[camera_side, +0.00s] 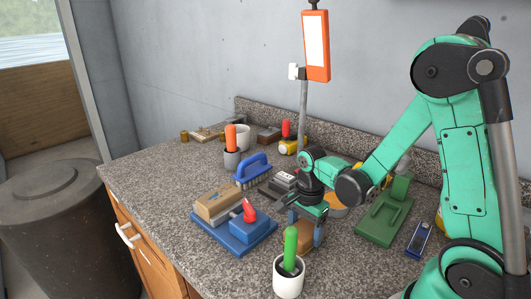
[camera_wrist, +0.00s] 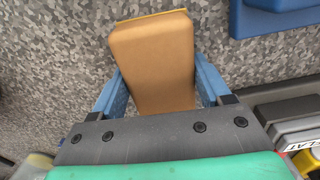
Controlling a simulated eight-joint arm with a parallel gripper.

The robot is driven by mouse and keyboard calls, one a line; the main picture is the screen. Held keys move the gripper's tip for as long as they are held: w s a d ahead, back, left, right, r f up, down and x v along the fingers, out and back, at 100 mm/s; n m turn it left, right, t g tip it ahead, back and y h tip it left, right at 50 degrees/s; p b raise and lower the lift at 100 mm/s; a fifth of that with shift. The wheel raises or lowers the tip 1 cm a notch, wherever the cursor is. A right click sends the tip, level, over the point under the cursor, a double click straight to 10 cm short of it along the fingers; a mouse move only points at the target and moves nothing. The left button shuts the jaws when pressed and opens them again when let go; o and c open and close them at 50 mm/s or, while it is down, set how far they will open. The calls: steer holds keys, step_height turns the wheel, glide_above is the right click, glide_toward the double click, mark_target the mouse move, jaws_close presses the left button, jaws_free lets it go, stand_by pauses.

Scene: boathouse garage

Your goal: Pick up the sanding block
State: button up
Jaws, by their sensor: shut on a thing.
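The sanding block (camera_side: 304,236) is a tan-brown block with rounded edges. It sits between the fingers of my gripper (camera_side: 307,228), low over the counter near its front. The wrist view shows the block (camera_wrist: 152,50) large, with a thin yellowish edge at its far end. My gripper (camera_wrist: 160,88) is shut on it, with one blue finger along each long side. The near end of the block is hidden by the gripper's body. I cannot tell whether its underside touches the counter.
A white cup with a green-handled tool (camera_side: 288,280) stands close in front. A blue base (camera_side: 235,240) carrying a tan block and a red part lies to the left. A blue brush (camera_side: 252,172) is behind, a green tool (camera_side: 384,218) to the right. The counter's left end (camera_side: 150,170) is clear.

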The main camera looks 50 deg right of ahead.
mark_target(305, 227)
step_height(305, 227, up, 20)
stand_by(0.6)
